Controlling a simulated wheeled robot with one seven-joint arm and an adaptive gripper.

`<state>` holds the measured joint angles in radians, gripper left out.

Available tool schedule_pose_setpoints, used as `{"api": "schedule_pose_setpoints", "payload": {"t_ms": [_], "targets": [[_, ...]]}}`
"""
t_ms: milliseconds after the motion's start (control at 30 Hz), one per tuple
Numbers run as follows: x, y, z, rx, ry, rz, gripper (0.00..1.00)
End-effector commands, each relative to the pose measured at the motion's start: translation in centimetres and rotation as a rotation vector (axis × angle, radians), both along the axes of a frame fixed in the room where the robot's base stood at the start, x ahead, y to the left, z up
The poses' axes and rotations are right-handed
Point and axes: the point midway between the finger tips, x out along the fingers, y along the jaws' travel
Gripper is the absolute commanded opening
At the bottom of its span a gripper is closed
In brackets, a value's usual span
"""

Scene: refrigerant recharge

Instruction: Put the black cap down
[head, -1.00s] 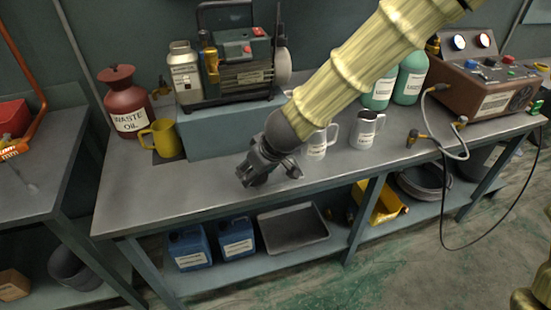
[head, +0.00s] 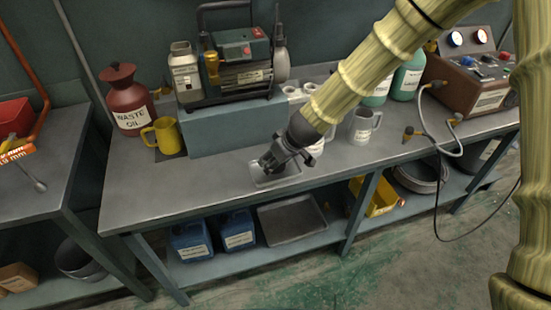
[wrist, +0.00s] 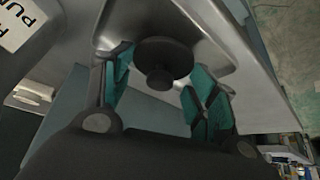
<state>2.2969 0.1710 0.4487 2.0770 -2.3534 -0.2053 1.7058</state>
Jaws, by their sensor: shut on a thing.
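The black cap (wrist: 163,60) shows in the wrist view as a dark disc with a small knob, between the teal finger pads of my gripper (wrist: 162,82). My gripper is shut on it. In the head view my gripper (head: 271,164) is low over a small shallow metal tray (head: 262,183) near the bench's front edge. The tray's bright surface also shows behind the cap in the wrist view (wrist: 213,28). The cap cannot be told apart from the dark fingers in the head view. I cannot tell whether the cap touches the tray.
The pump (head: 240,70) stands on a blue-grey block (head: 235,127) behind my gripper. A yellow jug (head: 164,137) and a red waste oil can (head: 128,100) are to the left. A metal jug (head: 361,127) stands to the right. The bench's front left (head: 180,197) is clear.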

Motion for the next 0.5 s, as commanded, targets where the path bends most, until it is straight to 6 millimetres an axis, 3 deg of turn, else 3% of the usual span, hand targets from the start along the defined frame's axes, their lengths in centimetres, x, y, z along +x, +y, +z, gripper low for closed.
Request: {"api": "schedule_pose_setpoints", "payload": {"t_ms": [500], "targets": [[0.00,0.03,-0.68,0.001,-0.001,0.000,0.38]]}}
